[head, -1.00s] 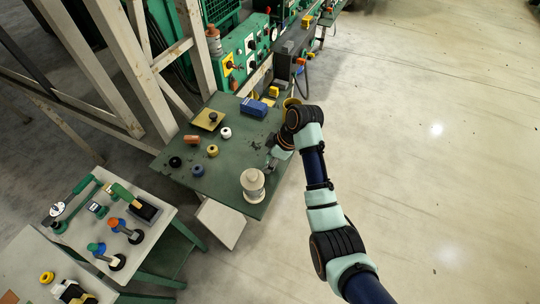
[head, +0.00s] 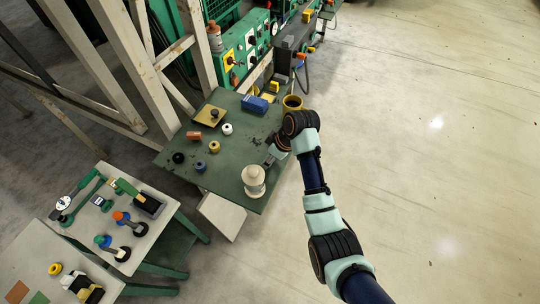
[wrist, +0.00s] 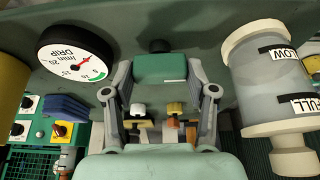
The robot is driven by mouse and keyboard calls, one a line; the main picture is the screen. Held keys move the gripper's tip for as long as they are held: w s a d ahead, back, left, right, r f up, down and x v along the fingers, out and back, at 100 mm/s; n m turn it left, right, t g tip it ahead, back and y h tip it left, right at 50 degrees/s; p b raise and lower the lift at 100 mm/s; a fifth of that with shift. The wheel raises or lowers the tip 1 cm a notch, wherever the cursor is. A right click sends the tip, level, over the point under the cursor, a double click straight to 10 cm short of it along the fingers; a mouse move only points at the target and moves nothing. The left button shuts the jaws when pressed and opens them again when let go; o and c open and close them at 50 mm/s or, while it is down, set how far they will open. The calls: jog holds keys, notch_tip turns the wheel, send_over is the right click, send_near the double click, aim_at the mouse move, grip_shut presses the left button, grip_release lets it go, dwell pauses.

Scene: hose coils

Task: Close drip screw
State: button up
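My gripper (wrist: 160,82) is in the middle of the wrist view with its two fingers well apart. A green block (wrist: 160,68) shows between the fingertips; I cannot tell whether they touch it. A dark knob (wrist: 159,46) sits just beyond the block; I cannot tell for sure whether it is the drip screw. A pale reservoir (wrist: 262,75) with LOW and FULL labels is to the right. In the head view, the reservoir (head: 254,180) stands near the table's front edge and my gripper (head: 270,161) is behind it.
A green control panel (head: 245,50) stands behind. Open floor (head: 430,150) lies to the right.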

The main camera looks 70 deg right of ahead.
aim_at(277, 167)
jog(key=o, duration=0.4)
jog(key=v, duration=0.7)
jog(key=shift+s+r, duration=0.1)
jog(key=shift+r, duration=0.2)
dwell(0.3)
